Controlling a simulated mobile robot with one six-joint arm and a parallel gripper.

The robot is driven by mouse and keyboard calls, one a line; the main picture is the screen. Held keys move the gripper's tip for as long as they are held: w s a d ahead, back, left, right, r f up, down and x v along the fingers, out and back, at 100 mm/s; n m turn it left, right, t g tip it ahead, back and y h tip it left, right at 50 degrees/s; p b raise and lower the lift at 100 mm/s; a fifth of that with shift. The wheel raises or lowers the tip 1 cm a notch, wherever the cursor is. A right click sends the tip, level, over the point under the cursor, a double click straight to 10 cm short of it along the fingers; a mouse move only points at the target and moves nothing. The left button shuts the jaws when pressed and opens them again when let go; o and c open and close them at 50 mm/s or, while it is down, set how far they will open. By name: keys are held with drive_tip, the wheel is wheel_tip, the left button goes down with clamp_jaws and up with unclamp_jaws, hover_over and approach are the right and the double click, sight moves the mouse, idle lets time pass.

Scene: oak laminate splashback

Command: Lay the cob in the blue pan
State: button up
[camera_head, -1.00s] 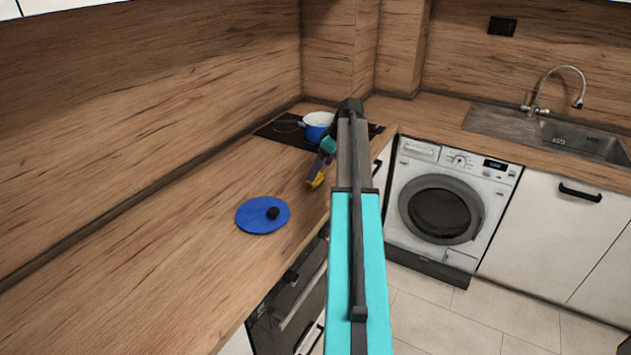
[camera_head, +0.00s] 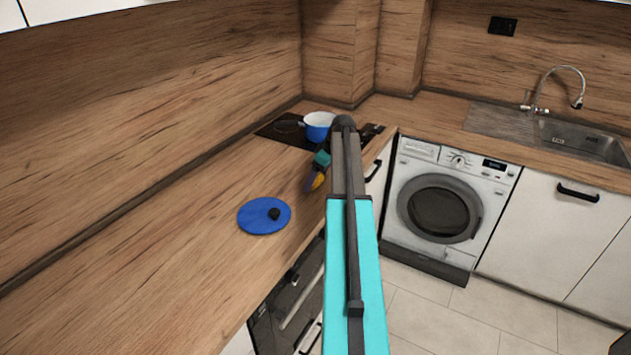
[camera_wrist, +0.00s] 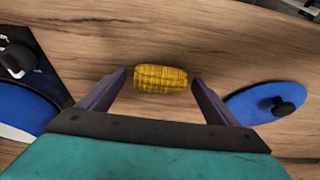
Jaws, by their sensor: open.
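The yellow cob (camera_wrist: 161,79) lies on the wooden counter in the wrist view, just ahead of and between the fingertips of my open gripper (camera_wrist: 158,82). Bare counter shows around it, and I cannot tell how high the fingers are above it. In the head view the cob (camera_head: 318,181) is a small yellow patch beside my gripper (camera_head: 312,186), partly hidden by it. The blue pan (camera_head: 319,126), white inside, stands on the hob at the back. Part of it also shows at the left of the wrist view (camera_wrist: 22,106).
A blue lid (camera_head: 256,219) with a black knob lies flat on the counter, nearer than the cob; it is right of my gripper in the wrist view. The black hob (camera_head: 279,131) is in the back corner. The counter (camera_head: 170,240) left of the lid is clear.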

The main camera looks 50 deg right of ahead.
idle(0.4)
drive_tip(key=c, duration=1.3)
drive_tip(key=shift+o, duration=0.2)
drive_tip(key=shift+r, duration=0.15)
drive_tip(key=shift+r+b, duration=1)
drive_tip(key=shift+r, duration=0.65)
drive_tip(key=s+a+r+b, duration=0.1)
drive_tip(key=s+b, duration=0.3)
drive_tip(key=s, duration=1.2)
drive_tip(key=shift+r, duration=0.25)
